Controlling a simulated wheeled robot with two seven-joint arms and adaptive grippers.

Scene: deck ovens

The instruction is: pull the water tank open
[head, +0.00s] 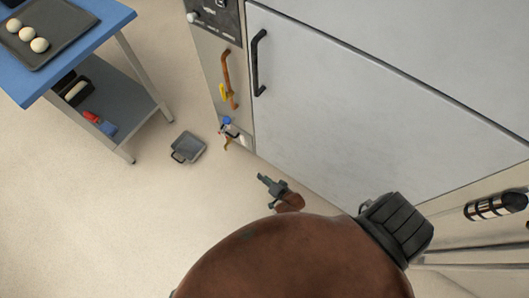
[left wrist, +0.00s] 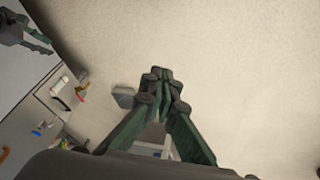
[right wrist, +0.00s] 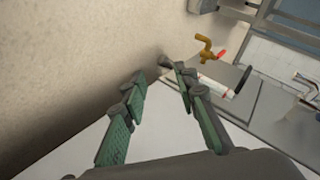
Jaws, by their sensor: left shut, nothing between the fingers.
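I cannot tell for sure which part is the water tank. The panel also shows at the left of the left wrist view (left wrist: 45,110). My right gripper (head: 268,185) is right of and below the panel's foot in the head view. In the right wrist view its fingers (right wrist: 160,78) are apart and empty. My left gripper (left wrist: 158,75) is shut and empty, above the floor, and I do not make it out in the head view.
A grey basin with a black handle (head: 188,147) sits on the floor left of the panel. A blue-topped table (head: 95,50) stands at upper left. The large grey door (head: 320,110) has a black handle (head: 259,62). A brass tap (right wrist: 207,50) shows in the right wrist view.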

